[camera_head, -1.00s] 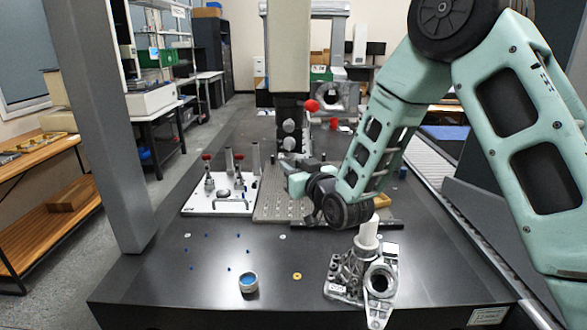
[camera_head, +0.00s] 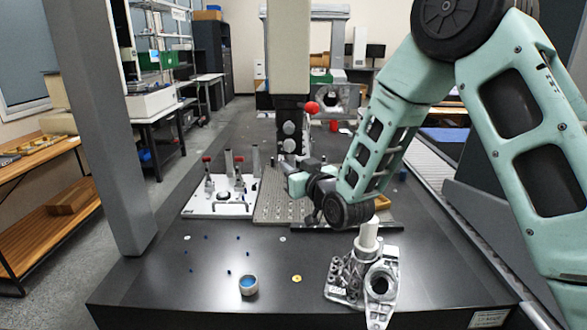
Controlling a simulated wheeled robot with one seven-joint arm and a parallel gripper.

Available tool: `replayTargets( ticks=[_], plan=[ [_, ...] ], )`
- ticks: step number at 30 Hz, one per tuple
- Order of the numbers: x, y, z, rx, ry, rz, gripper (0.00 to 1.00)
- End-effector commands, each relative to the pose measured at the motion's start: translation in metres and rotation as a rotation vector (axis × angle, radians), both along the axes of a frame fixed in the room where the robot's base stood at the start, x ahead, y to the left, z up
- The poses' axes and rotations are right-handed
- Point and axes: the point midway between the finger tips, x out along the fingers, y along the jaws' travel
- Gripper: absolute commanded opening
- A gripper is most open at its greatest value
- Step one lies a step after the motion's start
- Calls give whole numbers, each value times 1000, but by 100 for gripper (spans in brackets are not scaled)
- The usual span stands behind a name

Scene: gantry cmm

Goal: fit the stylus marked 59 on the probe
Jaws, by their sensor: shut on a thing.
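The dark probe head (camera_head: 291,125) hangs under the pale vertical column (camera_head: 288,45), with two grey round parts on its face and a red ball (camera_head: 311,107) at its right side. My gripper (camera_head: 285,166) is just below the probe head, reaching in from the right. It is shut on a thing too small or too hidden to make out. I cannot see whether that thing touches the probe. No number 59 is legible, and I cannot pick out a stylus.
A white fixture plate (camera_head: 202,209) with red-tipped clamps stands left of a perforated grey plate (camera_head: 270,208). In front are a grey metal casting (camera_head: 345,279), a small blue-filled cup (camera_head: 248,285) and several tiny blue pieces. A grey upright (camera_head: 105,130) stands at left.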

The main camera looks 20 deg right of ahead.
Motion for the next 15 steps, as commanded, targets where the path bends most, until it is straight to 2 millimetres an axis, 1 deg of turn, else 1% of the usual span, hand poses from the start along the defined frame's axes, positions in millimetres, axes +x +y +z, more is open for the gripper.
replayTargets(
  ticks=[14,15],
  plan=[
    [0,0,0,0,2,0,6],
    [0,0,0,0,2,0,37]
  ],
)
